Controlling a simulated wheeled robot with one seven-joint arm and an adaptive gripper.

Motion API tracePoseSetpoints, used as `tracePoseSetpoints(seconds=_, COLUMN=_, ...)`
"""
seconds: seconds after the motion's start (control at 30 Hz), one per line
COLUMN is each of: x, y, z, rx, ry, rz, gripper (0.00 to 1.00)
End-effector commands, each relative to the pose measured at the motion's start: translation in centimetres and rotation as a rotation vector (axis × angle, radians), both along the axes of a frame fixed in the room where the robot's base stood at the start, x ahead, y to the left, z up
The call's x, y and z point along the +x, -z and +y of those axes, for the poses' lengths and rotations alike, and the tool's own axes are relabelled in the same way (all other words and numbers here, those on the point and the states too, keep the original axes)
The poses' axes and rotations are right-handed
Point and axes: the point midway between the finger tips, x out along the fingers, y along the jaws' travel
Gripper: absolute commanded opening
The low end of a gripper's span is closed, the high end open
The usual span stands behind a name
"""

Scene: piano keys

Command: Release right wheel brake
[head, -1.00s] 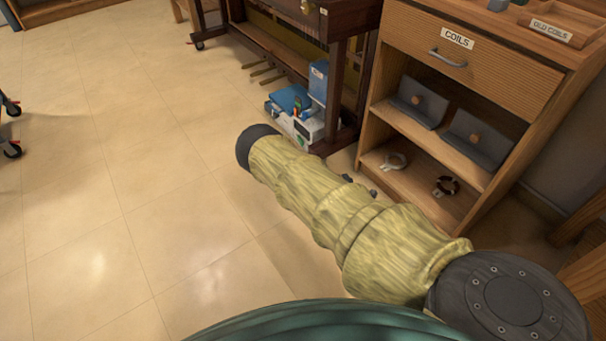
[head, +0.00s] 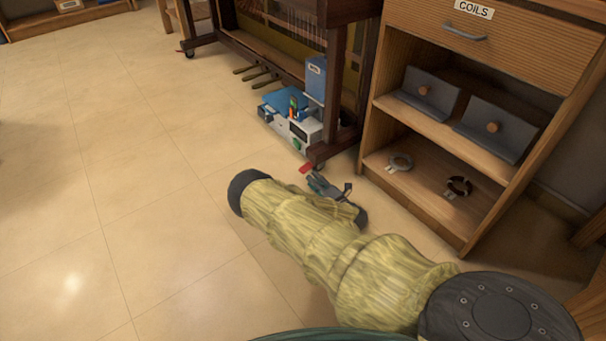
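The upright piano (head: 348,90) stands on casters with its inner frame and pedals showing. Its right wheel (head: 317,164) is at the foot of the near post. A small red brake tab (head: 306,168) sticks out low beside that wheel, towards the left. My gripper (head: 322,183) is low over the floor, just in front of and below the red tab. The tab and gripper look very close; I cannot tell whether they touch. My yellow-sleeved arm hides part of the wrist. The fingers are small and dark, and their opening is unclear.
A white device (head: 305,131) with a blue box (head: 316,80) and a blue folder (head: 284,101) sits left of the piano post. The wooden coils cabinet (head: 371,135) stands close on the right. The tiled floor (head: 120,190) to the left is clear.

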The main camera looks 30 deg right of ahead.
Motion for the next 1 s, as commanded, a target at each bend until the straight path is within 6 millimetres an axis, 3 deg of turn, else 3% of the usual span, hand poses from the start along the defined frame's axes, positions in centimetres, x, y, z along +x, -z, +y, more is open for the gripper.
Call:
tracePoseSetpoints(seconds=0.2, x=3.5, y=0.5, z=0.3, rx=0.002, ry=-0.001, rz=-0.002, gripper=0.29)
tracePoseSetpoints(seconds=0.5, x=6.9, y=0.3, z=0.6, rx=0.001, ry=0.0, rz=0.0, gripper=0.29)
tracePoseSetpoints(seconds=0.97, x=7.8, y=0.1, z=0.6, rx=0.002, ry=0.001, rz=0.002, gripper=0.29)
tracePoseSetpoints(seconds=1.0, x=7.8, y=0.1, z=0.6, rx=0.002, ry=0.001, rz=0.002, gripper=0.23)
